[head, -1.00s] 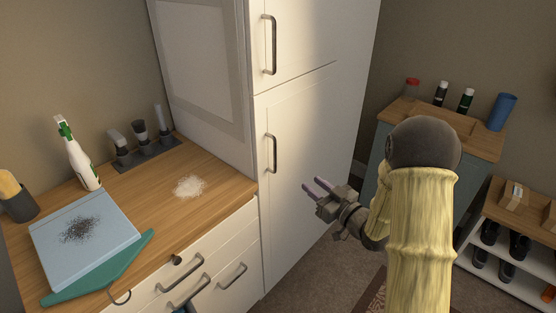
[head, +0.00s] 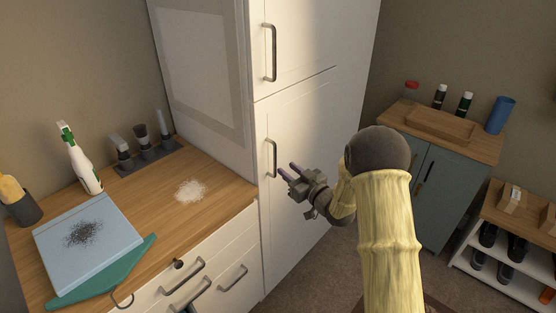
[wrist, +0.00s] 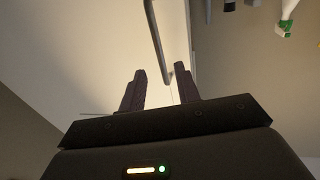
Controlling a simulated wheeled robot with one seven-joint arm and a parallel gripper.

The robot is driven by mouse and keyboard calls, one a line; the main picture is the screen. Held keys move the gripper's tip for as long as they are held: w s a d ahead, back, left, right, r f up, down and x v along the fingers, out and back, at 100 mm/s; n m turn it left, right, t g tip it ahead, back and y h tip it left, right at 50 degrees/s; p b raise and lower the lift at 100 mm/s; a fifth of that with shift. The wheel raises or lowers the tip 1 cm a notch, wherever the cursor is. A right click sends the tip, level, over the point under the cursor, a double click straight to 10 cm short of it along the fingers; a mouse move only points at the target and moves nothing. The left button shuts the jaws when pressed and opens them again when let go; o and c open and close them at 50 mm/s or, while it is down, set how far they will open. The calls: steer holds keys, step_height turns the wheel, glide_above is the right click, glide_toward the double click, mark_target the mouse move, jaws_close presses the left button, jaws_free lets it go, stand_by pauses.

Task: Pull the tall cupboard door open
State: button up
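The tall white cupboard has an upper door (head: 305,40) and a lower door (head: 315,150), both looking shut. The upper door has a vertical metal handle (head: 270,52) near its left edge. The lower door has a similar handle (head: 271,158), also near its left edge. My gripper (head: 286,173) is just right of the lower handle, its two purplish fingers apart and pointing at it. In the wrist view my gripper (wrist: 161,88) is open, and a metal handle (wrist: 155,35) runs into the space ahead of and between the fingertips. I see nothing held; contact with the handle cannot be told.
A grey-blue cabinet (head: 430,175) and a shoe rack (head: 510,260) stand at right. Some carpet is clear between.

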steer(key=x, duration=0.6)
steer(key=shift+p, duration=0.45)
steer(key=shift+w+a, duration=0.1)
steer(key=shift+w, duration=0.05)
jaws_close()
